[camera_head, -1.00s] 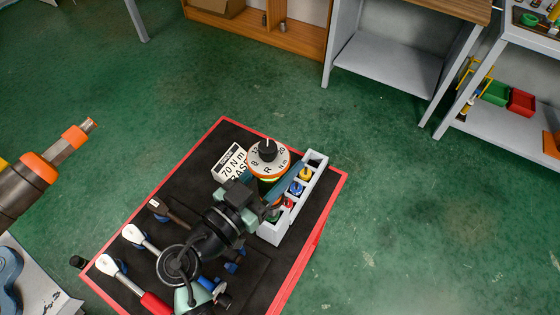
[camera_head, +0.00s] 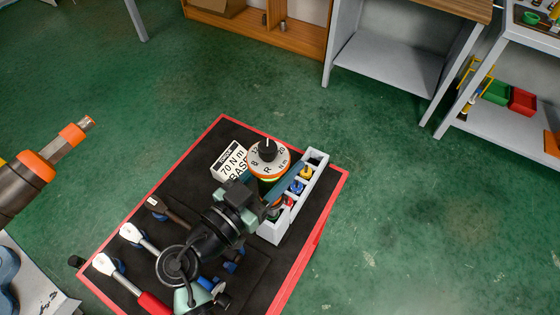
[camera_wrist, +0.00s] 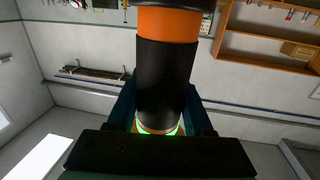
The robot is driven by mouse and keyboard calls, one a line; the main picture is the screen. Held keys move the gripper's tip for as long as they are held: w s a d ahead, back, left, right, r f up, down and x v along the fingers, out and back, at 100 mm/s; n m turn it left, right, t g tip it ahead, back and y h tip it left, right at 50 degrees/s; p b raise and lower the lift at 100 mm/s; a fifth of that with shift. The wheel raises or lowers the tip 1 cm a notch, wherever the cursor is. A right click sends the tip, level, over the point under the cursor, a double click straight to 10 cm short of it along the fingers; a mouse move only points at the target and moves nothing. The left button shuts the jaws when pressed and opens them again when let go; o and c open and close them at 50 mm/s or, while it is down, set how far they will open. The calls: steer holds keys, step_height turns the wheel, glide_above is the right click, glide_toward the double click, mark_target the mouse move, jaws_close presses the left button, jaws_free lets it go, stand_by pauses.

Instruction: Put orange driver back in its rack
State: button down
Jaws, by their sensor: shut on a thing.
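The orange driver (camera_head: 269,169) stands roughly upright, with a black knob and a numbered dial on top. My gripper (camera_head: 265,201) is shut on it. In the wrist view the driver (camera_wrist: 164,80) is a thick black and orange cylinder between my jaws (camera_wrist: 160,120), with a glowing green ring low down. The pale grey rack (camera_head: 268,238) is just to the right of the driver in the head view. It holds yellow, blue and red-topped drivers, and its far end slot looks empty. My arm and gripper hide part of the rack and the driver's lower end.
The rack stands on a black cart top with a red rim (camera_head: 333,187). A white "70 N m" card (camera_head: 230,158) is behind my gripper. Several wrenches (camera_head: 140,240) lie to the left. A large orange-banded tool (camera_head: 45,162) juts in at the left. Shelving (camera_head: 390,70) stands beyond open green floor.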

steer(key=shift+f+b, duration=3.6)
steer(key=shift+b, duration=0.85)
stand_by(3.5)
